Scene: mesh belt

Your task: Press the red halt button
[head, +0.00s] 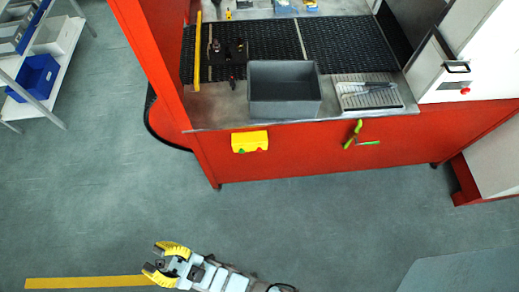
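A small round red button (465,91) sits on the front of the white cabinet (436,72) at the right, below a dark handle. A yellow box (249,141) is mounted on the red front panel of the bench, with small green spots along its lower edge; I cannot make out a red button on it. My gripper (153,257) is at the lower left, low in the picture, over the open floor. Its two yellow fingers are spread apart with nothing between them. It is well apart from both the yellow box and the red button.
A grey bin (284,105) and a ribbed tray (367,97) with tools stand on the bench edge, before a black mesh belt (345,43). A green-handled item (353,135) hangs on the red panel. A shelf with a blue bin (37,75) is at left. The floor between is clear.

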